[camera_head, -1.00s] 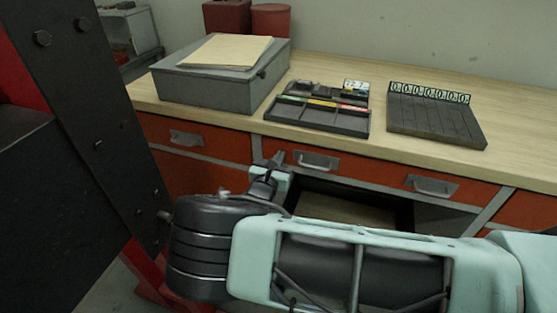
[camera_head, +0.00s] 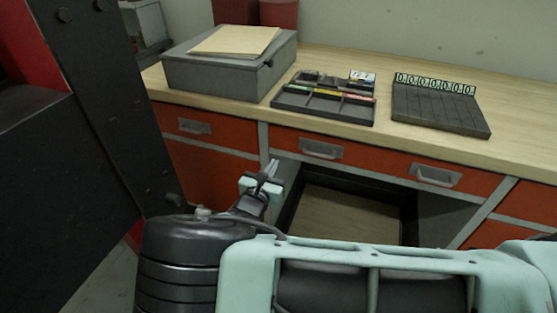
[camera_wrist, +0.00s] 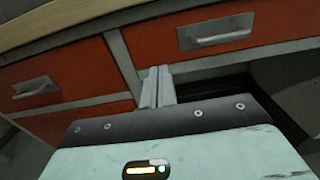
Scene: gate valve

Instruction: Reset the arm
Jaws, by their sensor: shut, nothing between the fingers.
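My gripper (camera_head: 269,170) is in front of the workbench, near the post left of the open space under the bench. Its fingers are together and hold nothing. In the wrist view the gripper (camera_wrist: 159,72) points at the red drawer fronts, with its two grey fingers side by side. My arm stretches across the lower part of the head view and hides some of the floor and lower bench.
The workbench top (camera_head: 340,70) carries a grey metal box (camera_head: 225,75), a divided tray (camera_head: 322,98) and a dark rack with number tags (camera_head: 438,105). Red drawers (camera_head: 320,148) with handles line its front. A dark metal structure (camera_head: 75,190) stands close on the left.

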